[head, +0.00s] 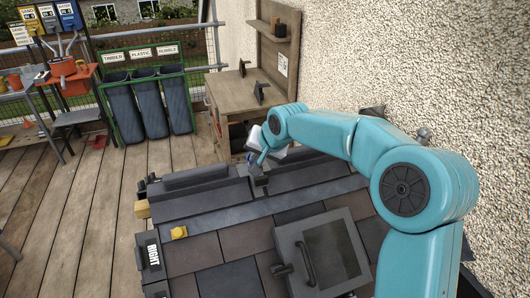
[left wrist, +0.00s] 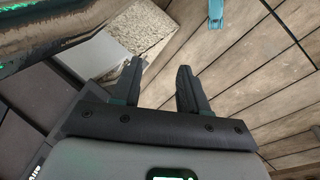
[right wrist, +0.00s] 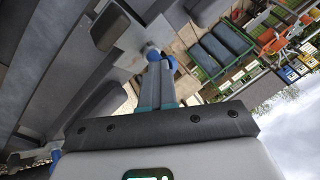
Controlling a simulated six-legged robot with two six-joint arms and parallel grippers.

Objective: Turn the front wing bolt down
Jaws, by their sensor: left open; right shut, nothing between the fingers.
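My right gripper (head: 257,162) is over the roof ridge in the head view, its arm coming in from the right. In the right wrist view its two fingers (right wrist: 158,78) are shut together, with nothing between them. A small blue winged part, which looks like a wing bolt (right wrist: 173,63), shows right at the fingertips. I cannot tell whether the fingers touch it. Another blue part (right wrist: 55,160) shows at the lower left of that view; I cannot tell whether it is a second bolt. My left gripper (left wrist: 160,72) is open and empty in the left wrist view, and out of the head view.
Dark ridge tiles (head: 195,178) run along the roof top. A yellow piece (head: 179,232) and a roof hatch (head: 322,250) are on the near slope. A wooden bench (head: 232,95) and bins (head: 145,100) stand behind.

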